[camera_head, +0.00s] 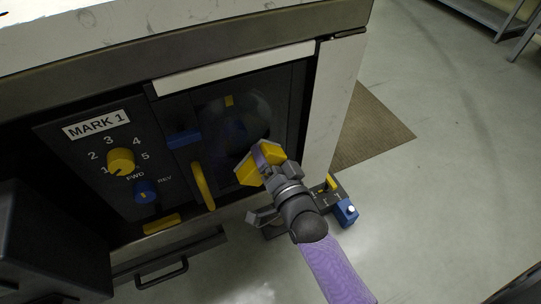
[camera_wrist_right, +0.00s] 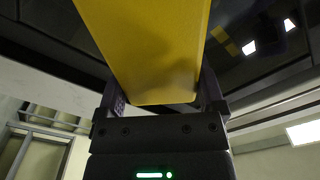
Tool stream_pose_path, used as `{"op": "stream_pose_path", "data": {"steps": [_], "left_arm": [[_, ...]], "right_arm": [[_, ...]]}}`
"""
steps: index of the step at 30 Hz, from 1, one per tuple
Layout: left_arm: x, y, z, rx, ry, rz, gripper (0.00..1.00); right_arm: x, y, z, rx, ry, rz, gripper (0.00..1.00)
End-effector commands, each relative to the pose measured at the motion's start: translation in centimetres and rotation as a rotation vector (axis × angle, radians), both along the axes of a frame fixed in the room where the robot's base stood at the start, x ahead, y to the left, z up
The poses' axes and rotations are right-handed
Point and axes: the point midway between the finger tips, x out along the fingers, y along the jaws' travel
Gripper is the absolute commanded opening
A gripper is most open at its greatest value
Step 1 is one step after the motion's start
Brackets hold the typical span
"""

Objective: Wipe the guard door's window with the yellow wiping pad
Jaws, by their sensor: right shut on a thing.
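The yellow wiping pad (camera_head: 246,172) is in my right gripper (camera_head: 262,160), in front of the lower part of the guard door's window (camera_head: 236,118). In the right wrist view the pad (camera_wrist_right: 150,50) fills the upper middle, between the two dark fingers of the gripper (camera_wrist_right: 165,98). The window is dark and glossy, set in a dark door with a yellow handle (camera_head: 203,186) at its left. Whether the pad touches the glass I cannot tell. The gripper and pad hide the window's lower right. My left gripper is not in view.
Left of the door is a panel marked MARK 1 with a yellow knob (camera_head: 121,161) and a blue knob (camera_head: 145,191). A drawer handle (camera_head: 162,272) is below. A blue and dark object (camera_head: 346,211) is low at the right. A brown mat (camera_head: 375,128) lies on open floor.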

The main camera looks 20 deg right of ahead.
Motion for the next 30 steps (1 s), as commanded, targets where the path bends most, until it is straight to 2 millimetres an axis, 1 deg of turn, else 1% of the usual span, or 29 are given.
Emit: {"op": "stream_pose_path", "data": {"steps": [30], "left_arm": [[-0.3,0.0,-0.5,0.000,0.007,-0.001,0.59]], "right_arm": [[2.0,0.1,0.0,0.000,0.000,0.000,0.00]]}}
